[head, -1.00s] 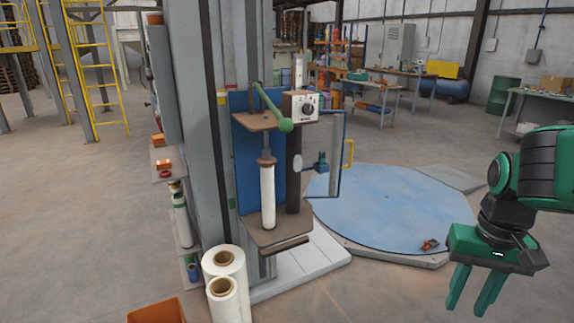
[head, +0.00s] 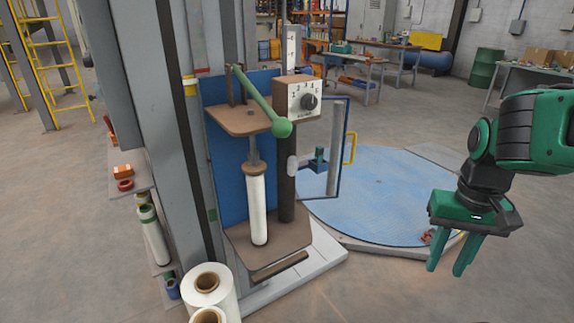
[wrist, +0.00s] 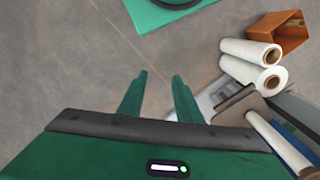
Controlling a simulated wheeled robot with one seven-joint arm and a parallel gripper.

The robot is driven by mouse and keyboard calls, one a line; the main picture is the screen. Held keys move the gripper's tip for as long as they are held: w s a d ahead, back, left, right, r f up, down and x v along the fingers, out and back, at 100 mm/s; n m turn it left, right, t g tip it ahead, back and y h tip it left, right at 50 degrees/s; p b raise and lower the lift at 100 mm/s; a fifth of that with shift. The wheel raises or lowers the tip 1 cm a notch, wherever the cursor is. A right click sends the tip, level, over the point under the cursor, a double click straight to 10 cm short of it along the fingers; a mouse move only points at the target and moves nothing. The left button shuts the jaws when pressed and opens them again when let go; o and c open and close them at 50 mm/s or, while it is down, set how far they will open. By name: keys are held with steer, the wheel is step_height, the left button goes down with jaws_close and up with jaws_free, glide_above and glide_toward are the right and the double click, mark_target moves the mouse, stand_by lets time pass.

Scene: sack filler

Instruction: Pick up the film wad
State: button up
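I cannot clearly pick out a film wad. A small pale lump (head: 292,166) shows against the dark upright roller of the wrapping carriage (head: 256,118) in the head view; I cannot tell whether it is the wad. A white film roll (head: 257,210) stands upright beside that roller. My gripper (head: 446,269) hangs at the right, well apart from the carriage, fingers pointing down. Its two fingers also show in the wrist view (wrist: 161,79), spread with bare floor between them. It is open and empty.
A blue turntable (head: 385,195) lies behind the carriage, with a small reddish item (head: 427,237) at its near edge, partly behind my gripper. White film rolls (head: 208,288) stand at the front left. An orange bin (wrist: 292,40) shows in the wrist view.

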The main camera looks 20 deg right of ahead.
steer(key=shift+o, duration=0.9)
steer(key=shift+d, duration=0.15)
steer(key=o, duration=0.3)
steer(key=shift+s+r, duration=0.15)
steer(key=shift+s, duration=0.1)
steer(key=w+d+f+n+t+h, duration=0.1)
steer(key=w+f+n+t, duration=0.15)
steer(key=w, duration=0.95)
steer(key=n+t, duration=0.4)
steer(key=t, duration=0.3)
glide_toward(294, 163)
steer(key=s+d+f, duration=0.6)
steer(key=s+d, duration=0.5)
steer(key=w+a+r+n+t+y, duration=0.1)
steer(key=w+a+r+t+y, duration=0.1)
steer(key=w+a+t, duration=0.5)
steer(key=shift+g, duration=0.85)
steer(key=shift+a+r+x, duration=0.1)
steer(key=shift+a+x, duration=0.3)
steer(key=shift+x, duration=1.5)
steer(key=shift+a+r+x, duration=0.15)
steer(key=shift+a+x, duration=0.3)
steer(key=shift+x, duration=1.45)
steer(key=shift+a+r+x, duration=0.1)
steer(key=shift+a+x, duration=0.3)
steer(key=shift+x, duration=1.55)
